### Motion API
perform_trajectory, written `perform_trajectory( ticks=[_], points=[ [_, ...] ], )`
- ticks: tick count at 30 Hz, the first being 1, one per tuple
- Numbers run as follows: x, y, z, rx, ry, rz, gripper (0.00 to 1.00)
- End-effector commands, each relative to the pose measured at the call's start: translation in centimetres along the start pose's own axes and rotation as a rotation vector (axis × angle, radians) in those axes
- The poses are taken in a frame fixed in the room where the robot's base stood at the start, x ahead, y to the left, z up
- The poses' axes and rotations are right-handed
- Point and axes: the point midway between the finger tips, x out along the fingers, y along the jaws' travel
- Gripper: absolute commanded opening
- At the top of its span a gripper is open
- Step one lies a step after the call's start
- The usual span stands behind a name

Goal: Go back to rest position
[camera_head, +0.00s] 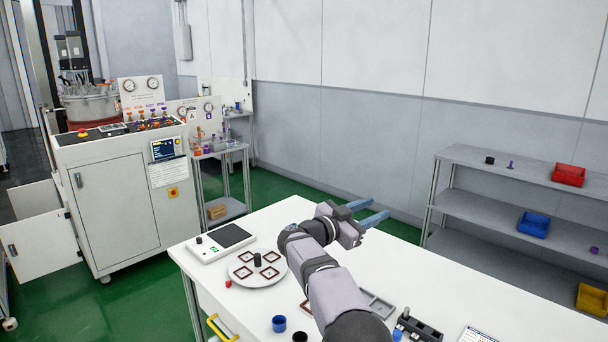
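My gripper (367,211) is at the end of my arm, which reaches up from the bottom of the picture over the white table (455,272). Its two blue fingers point right and away, toward the wall. They are spread apart with a gap between them, and nothing shows between them. The gripper looks to be above the table's far edge and touches nothing that I can see. My arm hides part of the table's middle.
A round plate (240,273) with several dark square frames and a flat device (217,245) lie left of my arm. A blue cup (279,323) is nearer. A grey tray (378,304) and a dark holder (418,327) lie right. A shelf (500,213) with bins stands behind right.

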Motion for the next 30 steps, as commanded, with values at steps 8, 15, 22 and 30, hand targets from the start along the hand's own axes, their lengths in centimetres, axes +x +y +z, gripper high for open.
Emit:
perform_trajectory(
  ticks=[8,15,22,30],
  points=[
    [-1.7,-5.5,-2.0,-0.084,-0.104,-0.502,0.37],
    [-8.7,-1.9,3.9,-0.266,-0.446,-0.799,0.37],
    [-16.9,9.8,10.6,-0.485,-0.861,-0.869,0.37],
    [-24.8,25.8,14.1,-0.719,-1.256,-0.754,0.37]
  ],
)
